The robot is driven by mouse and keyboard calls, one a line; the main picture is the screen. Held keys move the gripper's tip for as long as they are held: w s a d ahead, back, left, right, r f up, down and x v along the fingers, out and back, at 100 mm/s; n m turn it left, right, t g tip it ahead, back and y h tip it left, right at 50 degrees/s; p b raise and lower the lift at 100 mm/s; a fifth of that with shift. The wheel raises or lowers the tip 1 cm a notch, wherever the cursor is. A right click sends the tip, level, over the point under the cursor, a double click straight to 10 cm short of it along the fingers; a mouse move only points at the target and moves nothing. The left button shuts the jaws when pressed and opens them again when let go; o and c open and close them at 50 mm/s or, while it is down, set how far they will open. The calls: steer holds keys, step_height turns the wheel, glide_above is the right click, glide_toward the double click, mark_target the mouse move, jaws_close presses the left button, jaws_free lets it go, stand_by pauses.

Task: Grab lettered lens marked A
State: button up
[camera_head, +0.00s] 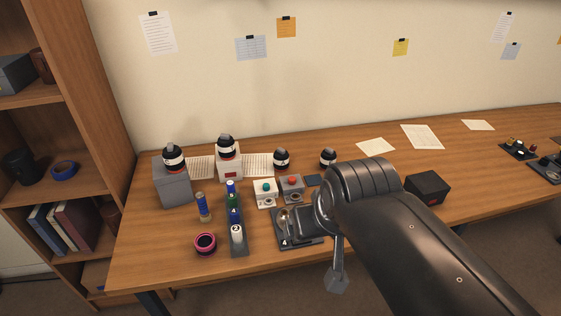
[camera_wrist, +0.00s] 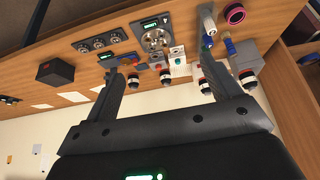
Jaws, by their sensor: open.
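Several dark, white-banded round pieces that look like lenses stand along the back of the desk. In the head view one is on a grey block (camera_head: 174,157), one on a white block (camera_head: 226,146), and two stand lower, at the middle (camera_head: 281,158) and further right (camera_head: 328,157). They also show in the wrist view, where one (camera_wrist: 166,77) lies between my fingers in the picture. No letter A is readable on any. My gripper (camera_wrist: 160,62) is open and empty, its two fingers spread wide. In the head view my arm hides part of the desk.
Batteries in a dark holder (camera_head: 234,215), a pink-rimmed ring (camera_head: 205,243) and button boxes with a green (camera_head: 266,192) and a red button (camera_head: 292,187) stand in front. A black box (camera_head: 428,187) sits right of my arm.

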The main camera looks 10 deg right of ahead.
steer(key=w+r, duration=0.3)
steer(key=w, duration=1)
steer(key=m+g+h, duration=0.1)
steer(key=m, duration=0.2)
glide_above(281, 154)
steer(key=s, duration=0.3)
step_height(281, 154, down, 19)
steer(key=x, duration=0.5)
steer(key=shift+f, duration=0.4)
steer(key=shift+a+x, duration=0.1)
steer(key=shift+x, duration=1.3)
steer(key=shift+a+x, duration=0.15)
steer(key=shift+x, duration=1.3)
steer(key=shift+c, duration=0.4)
